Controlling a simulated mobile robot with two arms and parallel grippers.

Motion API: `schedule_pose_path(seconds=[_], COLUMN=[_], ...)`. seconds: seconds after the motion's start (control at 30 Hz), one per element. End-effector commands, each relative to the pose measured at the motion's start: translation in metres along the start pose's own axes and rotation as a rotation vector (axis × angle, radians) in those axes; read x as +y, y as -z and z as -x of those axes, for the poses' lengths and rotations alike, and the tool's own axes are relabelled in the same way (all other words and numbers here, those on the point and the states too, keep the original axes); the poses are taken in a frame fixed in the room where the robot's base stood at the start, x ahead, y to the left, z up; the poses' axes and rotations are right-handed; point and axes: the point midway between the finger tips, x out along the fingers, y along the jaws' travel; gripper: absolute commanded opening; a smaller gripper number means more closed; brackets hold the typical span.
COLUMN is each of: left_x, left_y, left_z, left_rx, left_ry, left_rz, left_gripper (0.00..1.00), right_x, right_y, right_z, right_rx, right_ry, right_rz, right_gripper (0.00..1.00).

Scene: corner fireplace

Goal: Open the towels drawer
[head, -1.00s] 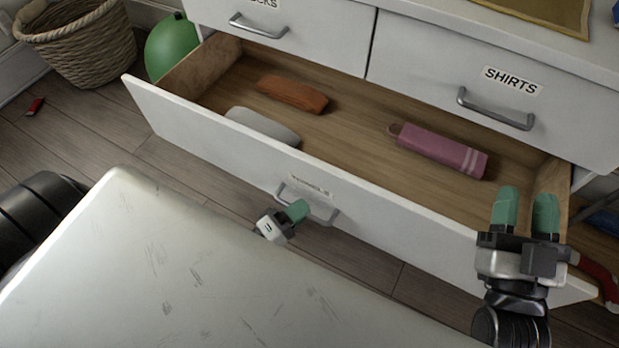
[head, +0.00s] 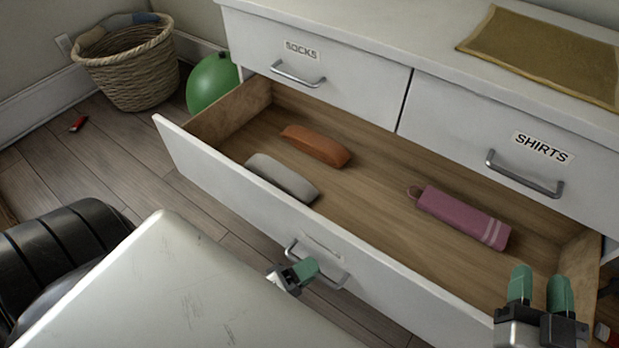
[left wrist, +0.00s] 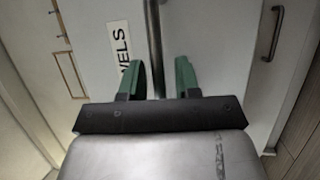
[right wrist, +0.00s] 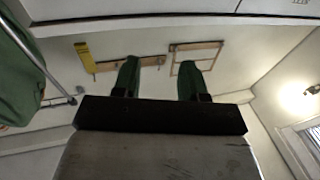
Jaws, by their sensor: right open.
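The white towels drawer (head: 235,195) stands pulled out below the upper drawers in the head view. Its wooden inside holds an orange rolled towel (head: 316,146), a grey one (head: 282,178) and a pink one (head: 462,216). My left gripper (head: 306,270) is at its metal handle (head: 335,281). In the left wrist view the handle bar (left wrist: 154,40) runs between the green fingers (left wrist: 160,78), beside the partly covered label (left wrist: 121,52). I cannot tell whether they clamp it. My right gripper (head: 540,290) is open, over the drawer's right front; its fingers (right wrist: 158,80) show empty.
The socks drawer (head: 345,85) and shirts drawer (head: 460,120) above are shut. A mustard mat (head: 545,55) lies on the dresser top. A wicker basket (head: 130,65), a green ball (head: 212,85) and a small red item (head: 78,124) are on the floor at left.

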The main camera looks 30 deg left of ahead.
Motion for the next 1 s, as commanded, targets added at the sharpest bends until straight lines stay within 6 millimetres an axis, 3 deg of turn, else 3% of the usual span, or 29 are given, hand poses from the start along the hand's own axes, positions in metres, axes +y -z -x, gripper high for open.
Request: schedule_pose_path(seconds=[0.37,0.8,1.0], left_x=[0.0,0.0,0.0], left_y=[-0.001,0.0,0.0], left_z=[0.005,0.085,0.105], left_rx=[0.0,-0.001,0.0], left_ry=[0.001,0.004,0.002], left_rz=[0.001,0.001,0.001], left_gripper=[0.36,0.36,0.36], right_x=[0.0,0.005,0.005], right_y=[0.001,-0.024,-0.028], right_z=[0.0,0.006,0.008], right_rx=[-0.003,-0.198,-0.228], right_ry=[0.0,-0.011,-0.013], right_rz=[0.0,0.004,0.004], right_gripper=[0.43,0.43,0.43])
